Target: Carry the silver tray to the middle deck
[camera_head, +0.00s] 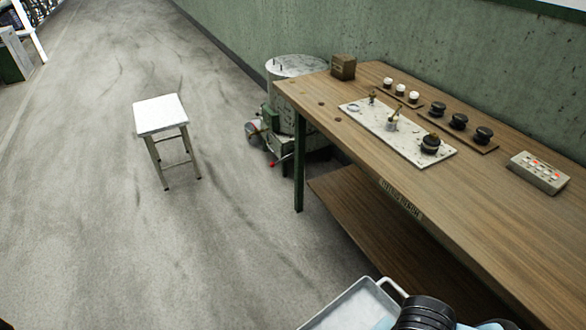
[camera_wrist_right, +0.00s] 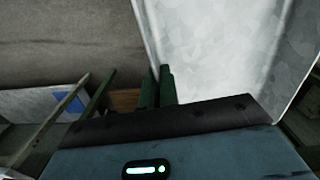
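The silver tray (camera_head: 345,306) is at the bottom edge of the head view, in front of the wooden bench and cut off by the frame. One pale handle (camera_head: 393,287) stands up at its far end. In the right wrist view the tray's mottled metal surface (camera_wrist_right: 225,45) fills the upper right. My right gripper (camera_wrist_right: 161,86) has its two dark green fingers close together at the tray's edge; the grip itself is partly hidden. My dark arm joint covers the tray's right side in the head view. My left gripper is out of view. A wooden lower shelf (camera_head: 345,208) runs under the bench top.
The bench top (camera_head: 340,88) holds a switch panel (camera_head: 410,138), several knobs, a small box (camera_head: 343,67) and a button box (camera_head: 539,172). A white stool (camera_head: 160,114) stands left, a metal drum machine (camera_head: 297,100) behind the bench. The floor between is clear.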

